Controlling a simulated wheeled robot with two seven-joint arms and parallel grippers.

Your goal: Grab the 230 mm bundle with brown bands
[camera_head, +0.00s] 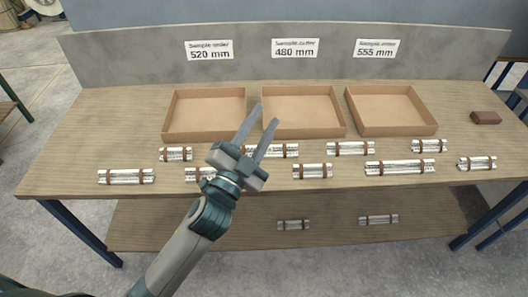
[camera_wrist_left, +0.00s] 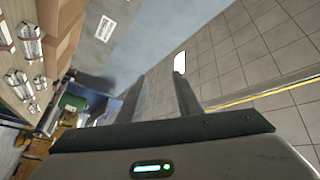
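Several silvery bundles with brown bands lie in two loose rows on the table. The back row has bundles at the left (camera_head: 176,154), behind my arm (camera_head: 277,151), right of centre (camera_head: 350,148) and at the right (camera_head: 428,146). The front row has bundles at the far left (camera_head: 126,176), centre (camera_head: 312,171), a long one (camera_head: 400,167) and far right (camera_head: 477,163); another (camera_head: 194,174) is partly hidden by my wrist. No bundle shows a length mark, so I cannot tell which is 230 mm. My left gripper (camera_head: 266,113) is open and empty above the table; its fingers also show in the left wrist view (camera_wrist_left: 159,80).
Three empty cardboard trays stand at the back: left (camera_head: 180,131), middle (camera_head: 306,133), right (camera_head: 398,130). Signs behind them read 520, 480 and 555 mm. A brown block (camera_head: 486,118) lies back right. Two bundles (camera_head: 293,225) (camera_head: 378,220) lie on the lower shelf.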

